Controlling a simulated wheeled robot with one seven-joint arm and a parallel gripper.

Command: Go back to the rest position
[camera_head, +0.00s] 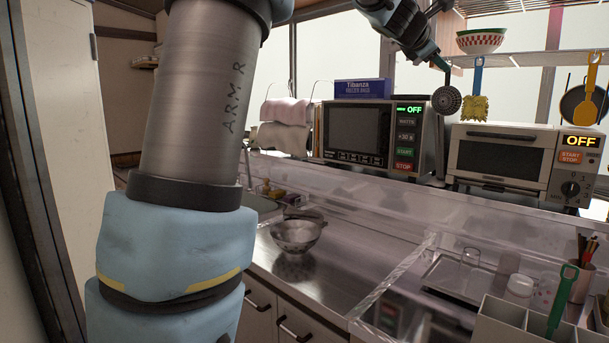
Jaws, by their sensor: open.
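My gripper (437,35) is at the top of the head view, right of centre, at the end of my raised arm. It is dark and small here, and its jaws are apart. I see nothing held between them. It appears in front of the window and above the microwave (357,134).
A toaster oven (500,160) stands right of the microwave. A sponge brush (475,105) and a pan (583,104) hang above it, near a patterned bowl (480,40). A metal colander (297,235) sits on the steel counter (345,262).

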